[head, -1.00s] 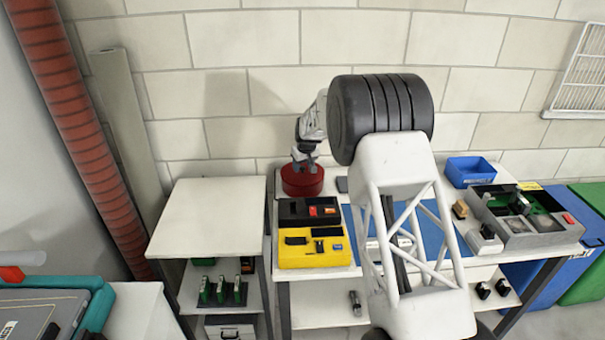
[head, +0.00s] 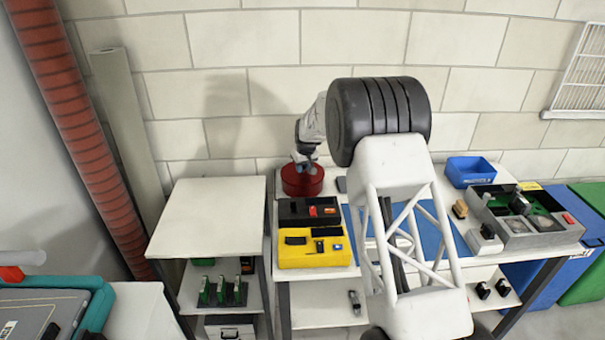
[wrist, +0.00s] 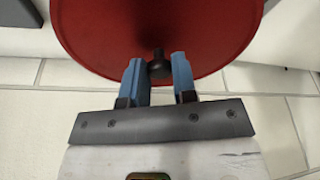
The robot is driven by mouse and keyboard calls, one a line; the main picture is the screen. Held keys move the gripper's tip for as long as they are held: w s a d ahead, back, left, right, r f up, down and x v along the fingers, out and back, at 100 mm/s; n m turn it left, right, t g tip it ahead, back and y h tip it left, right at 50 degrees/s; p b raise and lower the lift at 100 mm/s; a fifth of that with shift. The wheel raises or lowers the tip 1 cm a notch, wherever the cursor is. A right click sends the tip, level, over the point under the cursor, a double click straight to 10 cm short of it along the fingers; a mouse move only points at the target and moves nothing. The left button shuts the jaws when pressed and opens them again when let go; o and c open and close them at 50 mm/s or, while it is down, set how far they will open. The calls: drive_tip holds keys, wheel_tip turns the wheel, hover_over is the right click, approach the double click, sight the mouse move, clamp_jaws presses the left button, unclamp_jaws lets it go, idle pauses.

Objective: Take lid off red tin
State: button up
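The red tin (head: 302,183) stands on the back left of the workbench, near the wall. In the wrist view its round red lid (wrist: 160,25) fills the top of the picture, with a small dark knob (wrist: 158,67) near the lid's lower edge. My gripper (head: 305,160) is over the tin. In the wrist view my gripper (wrist: 158,62) has its two blue fingers apart, one on each side of the knob. The tin's body is hidden under the lid in the wrist view.
A black tray (head: 293,211) and a yellow tray (head: 298,259) with small parts lie in front of the tin. A blue bin (head: 468,172) and a grey case (head: 545,236) stand at the right. The white side table (head: 207,215) at the left has a bare top.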

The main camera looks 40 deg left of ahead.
drive_tip(key=shift+c, duration=1.4)
drive_tip(key=shift+r, duration=0.15)
drive_tip(key=shift+r, duration=1.45)
drive_tip(key=shift+s+d+r, duration=0.15)
drive_tip(key=shift+d+r, duration=0.05)
drive_tip(key=s+d+r, duration=0.1)
drive_tip(key=s+d, duration=0.9)
drive_tip(key=d, duration=0.1)
drive_tip(key=shift+d+r, duration=0.2)
drive_tip(key=shift+d, duration=0.2)
drive_tip(key=w+d+m, duration=0.2)
drive_tip(key=w+d, duration=0.3)
drive_tip(key=d, duration=0.4)
drive_tip(key=w+d+m+t, duration=0.1)
drive_tip(key=w+d+m, duration=0.1)
drive_tip(key=w+d, duration=0.4)
drive_tip(key=d+f, duration=0.1)
drive_tip(key=d, duration=0.3)
drive_tip(key=shift+w+h, duration=0.25)
drive_tip(key=shift+h, duration=0.15)
